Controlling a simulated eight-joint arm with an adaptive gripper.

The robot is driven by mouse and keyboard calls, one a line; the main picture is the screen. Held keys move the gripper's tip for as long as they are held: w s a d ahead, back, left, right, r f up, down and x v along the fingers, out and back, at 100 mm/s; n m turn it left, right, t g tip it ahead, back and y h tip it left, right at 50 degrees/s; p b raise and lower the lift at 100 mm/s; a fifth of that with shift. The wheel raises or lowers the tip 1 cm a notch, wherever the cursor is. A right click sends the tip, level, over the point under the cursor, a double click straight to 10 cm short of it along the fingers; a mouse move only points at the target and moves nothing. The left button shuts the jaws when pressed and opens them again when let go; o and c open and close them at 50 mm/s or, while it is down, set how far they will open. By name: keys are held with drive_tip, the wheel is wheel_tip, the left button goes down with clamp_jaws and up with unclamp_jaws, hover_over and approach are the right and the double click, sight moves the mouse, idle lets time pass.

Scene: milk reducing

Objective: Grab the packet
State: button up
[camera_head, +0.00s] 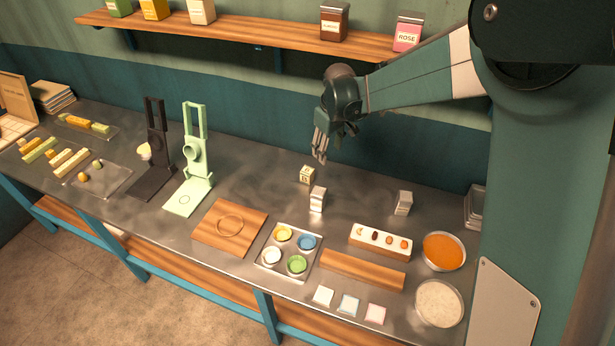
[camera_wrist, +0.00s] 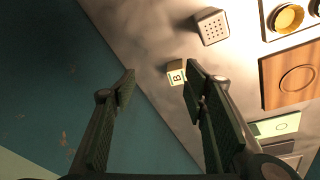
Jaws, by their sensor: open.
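No object is plainly marked as the packet. A small tan box with a pale "B" label (camera_head: 307,175) stands on the steel counter, below and left of my gripper (camera_head: 320,150) in the head view. In the wrist view the box (camera_wrist: 174,72) lies beside the right fingertip, which partly covers it. Three flat pastel squares, white (camera_head: 322,296), pale blue (camera_head: 348,305) and pink (camera_head: 375,313), lie at the counter's front edge. My gripper (camera_wrist: 160,78) is open and empty, above the counter's back part, with its fingers pointing down.
A wooden board (camera_head: 210,238), a tray of coloured cups (camera_head: 263,260) and bowls (camera_head: 443,251) are nearer the front. A wall shelf (camera_head: 265,36) runs behind my arm.

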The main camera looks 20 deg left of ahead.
sight(307, 170)
drive_tip(key=a+f+n, duration=0.1)
drive_tip(key=a+f, duration=0.1)
drive_tip(key=a+f+n+g, duration=0.1)
drive_tip(key=a+f, duration=0.2)
drive_tip(key=w+a+f+n, duration=0.1)
drive_tip(key=a+f, duration=0.1)
drive_tip(key=shift+w+a+f+h+p, duration=0.1)
drive_tip(key=shift+a+f+h+p, duration=0.1)
drive_tip(key=shift+a+h+p, duration=0.2)
drive_tip(key=shift+a+f+n+g, duration=0.4)
drive_tip(key=shift+a+f+n, duration=0.1)
drive_tip(key=shift+f, duration=0.1)
drive_tip(key=shift+f, duration=1.3)
drive_tip(key=shift+w+d+f, duration=0.1)
drive_tip(key=shift+d+f, duration=0.05)
drive_tip(key=shift+f, duration=2.45)
drive_tip(key=c, duration=1)
